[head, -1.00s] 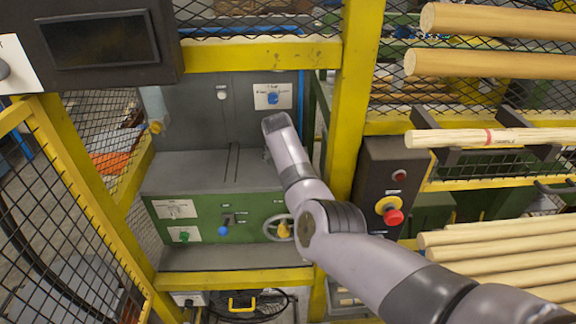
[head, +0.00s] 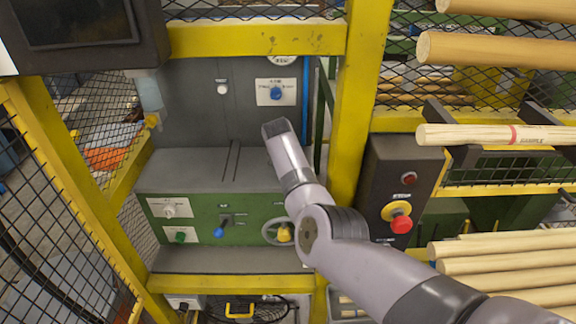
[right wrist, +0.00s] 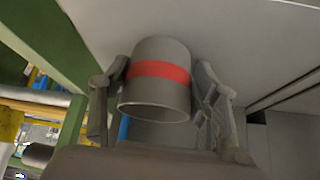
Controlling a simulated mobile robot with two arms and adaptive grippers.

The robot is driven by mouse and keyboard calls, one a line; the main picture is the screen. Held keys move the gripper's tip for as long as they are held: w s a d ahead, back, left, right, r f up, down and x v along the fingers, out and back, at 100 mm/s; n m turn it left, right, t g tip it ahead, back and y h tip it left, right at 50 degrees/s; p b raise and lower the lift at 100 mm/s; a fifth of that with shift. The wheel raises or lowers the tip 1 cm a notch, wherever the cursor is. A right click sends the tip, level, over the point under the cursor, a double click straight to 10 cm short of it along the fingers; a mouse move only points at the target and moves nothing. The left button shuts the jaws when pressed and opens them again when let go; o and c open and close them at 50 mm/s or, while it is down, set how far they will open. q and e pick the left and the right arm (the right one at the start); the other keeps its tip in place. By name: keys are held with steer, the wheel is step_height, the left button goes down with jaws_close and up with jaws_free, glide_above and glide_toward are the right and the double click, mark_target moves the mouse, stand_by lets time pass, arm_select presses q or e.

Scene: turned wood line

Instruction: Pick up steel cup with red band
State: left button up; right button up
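The steel cup with the red band (right wrist: 156,84) is in the right wrist view, with its open rim towards the camera. My right gripper (right wrist: 162,68) has one finger on each side of the cup. The fingers are spread around it, with a thin gap visible on the right side; contact on the left is hard to tell. In the head view my right arm reaches over the grey machine ledge, and its own links hide the gripper and the cup. My left gripper is in neither view.
A grey ledge (head: 190,170) tops the green control panel (head: 190,208). A yellow post (head: 358,110) stands close to my right arm. Beside it is a black box with a red button (head: 401,225). Wooden rods (head: 500,250) lie at the right.

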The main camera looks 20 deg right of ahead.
steer(key=shift+c, duration=0.6)
steer(key=shift+d, duration=0.1)
steer(key=shift+c, duration=0.6)
steer(key=c, duration=0.5)
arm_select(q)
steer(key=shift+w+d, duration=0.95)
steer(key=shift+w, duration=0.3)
